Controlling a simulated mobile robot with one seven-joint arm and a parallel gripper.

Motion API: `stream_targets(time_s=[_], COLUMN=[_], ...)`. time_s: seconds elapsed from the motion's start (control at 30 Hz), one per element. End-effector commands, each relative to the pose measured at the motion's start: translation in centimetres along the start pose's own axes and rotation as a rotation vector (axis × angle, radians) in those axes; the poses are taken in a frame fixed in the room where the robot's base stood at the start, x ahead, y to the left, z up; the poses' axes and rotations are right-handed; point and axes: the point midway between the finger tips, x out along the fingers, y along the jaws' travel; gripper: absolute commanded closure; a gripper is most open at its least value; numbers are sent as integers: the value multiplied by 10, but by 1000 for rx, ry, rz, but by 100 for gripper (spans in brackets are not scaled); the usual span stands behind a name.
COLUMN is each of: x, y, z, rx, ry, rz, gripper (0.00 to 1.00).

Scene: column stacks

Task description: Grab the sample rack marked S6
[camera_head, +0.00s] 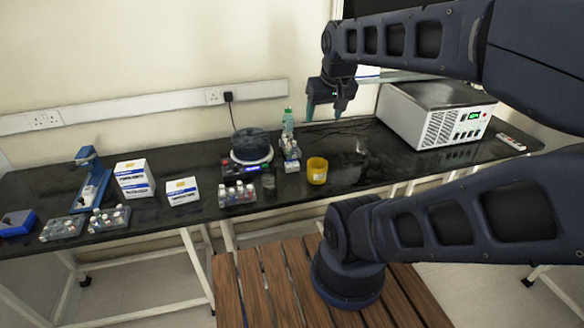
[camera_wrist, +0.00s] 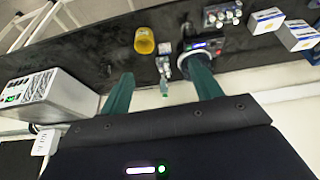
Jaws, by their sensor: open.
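Several small clear racks of capped vials stand on the black bench. In the head view, two are at the left, one rack (camera_head: 62,228) beside another (camera_head: 109,218). A third rack (camera_head: 237,194) is near the front edge at the middle, and it also shows at the top of the wrist view (camera_wrist: 222,14). A fourth rack (camera_head: 290,153) stands between the round device and the yellow cup; it also shows in the wrist view (camera_wrist: 164,66). No S6 marking is readable on any rack. My gripper (camera_head: 326,112) is open and empty above the bench's back, apart from the racks.
A yellow cup (camera_head: 317,171), a round dark device (camera_head: 251,147) and a green-capped bottle (camera_head: 288,121) are near the fourth rack. White boxes (camera_head: 134,179) and a blue stand (camera_head: 88,180) are left. A large white instrument (camera_head: 436,113) stands right. The bench (camera_head: 355,160) is clear right of the cup.

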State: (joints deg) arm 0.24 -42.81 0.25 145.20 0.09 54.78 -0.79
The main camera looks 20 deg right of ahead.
Motion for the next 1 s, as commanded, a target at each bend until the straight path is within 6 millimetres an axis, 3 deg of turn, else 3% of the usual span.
stream_targets(time_s=[0.17, 0.47, 1.0], x=[12, 53, 161], y=[1, 2, 6], z=[-20, -72, -148], rx=[-89, -352, -828], ry=[-29, -101, -221], rz=[6, 5, -63], gripper=[36, 36, 36])
